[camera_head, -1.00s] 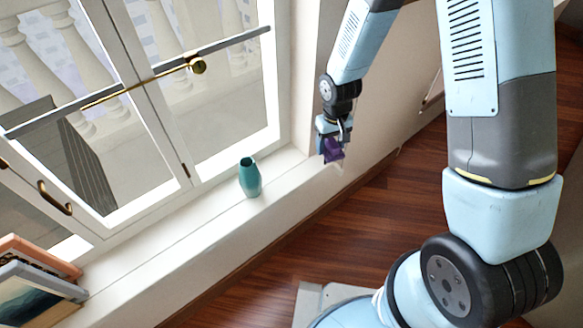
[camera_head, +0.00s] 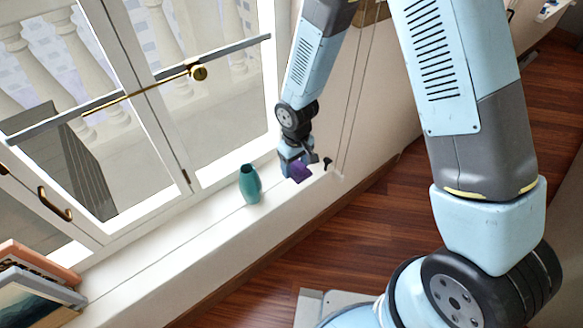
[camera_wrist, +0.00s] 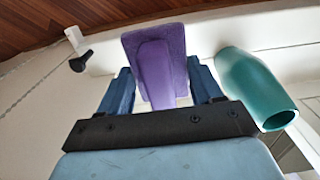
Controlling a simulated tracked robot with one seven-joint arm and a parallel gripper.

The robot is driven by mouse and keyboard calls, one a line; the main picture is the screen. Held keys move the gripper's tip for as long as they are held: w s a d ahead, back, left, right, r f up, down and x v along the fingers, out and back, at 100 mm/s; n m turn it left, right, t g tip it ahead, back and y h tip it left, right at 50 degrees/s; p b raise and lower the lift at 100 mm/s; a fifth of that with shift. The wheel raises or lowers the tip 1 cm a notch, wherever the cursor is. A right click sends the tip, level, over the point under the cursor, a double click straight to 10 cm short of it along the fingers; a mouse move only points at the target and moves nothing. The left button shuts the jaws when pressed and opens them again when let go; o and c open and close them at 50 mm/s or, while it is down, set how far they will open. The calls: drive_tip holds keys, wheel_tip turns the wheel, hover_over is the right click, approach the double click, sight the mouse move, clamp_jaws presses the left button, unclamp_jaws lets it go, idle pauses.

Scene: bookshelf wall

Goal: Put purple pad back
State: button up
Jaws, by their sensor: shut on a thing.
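The purple pad (camera_head: 300,171) is held in my gripper (camera_head: 299,163), over the right part of the white window sill. In the wrist view the pad (camera_wrist: 155,60) has a flat plate with a raised grip part, and this part sits between the two blue fingers of my gripper (camera_wrist: 160,88). Whether the pad touches the sill cannot be told.
A teal vase (camera_head: 250,184) stands on the sill, left of my gripper; it is close on the right in the wrist view (camera_wrist: 250,85). Framed pictures (camera_head: 38,290) lean at the lower left. A small black knob (camera_wrist: 81,61) is on the wall. The sill between vase and pictures is clear.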

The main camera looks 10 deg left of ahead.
drive_tip(key=w+f, duration=0.2)
drive_tip(key=w+a+f, duration=0.1)
drive_tip(key=w+f, duration=0.3)
drive_tip(key=shift+w+a+f, duration=0.1)
drive_tip(key=shift+a+f, duration=0.1)
drive_tip(key=shift+a, duration=0.2)
drive_tip(key=shift+w+f, duration=0.2)
drive_tip(key=shift+f, duration=1.5)
drive_tip(key=shift+f, duration=0.1)
drive_tip(key=o, duration=1.1)
wheel_tip(320, 180, up, 12)
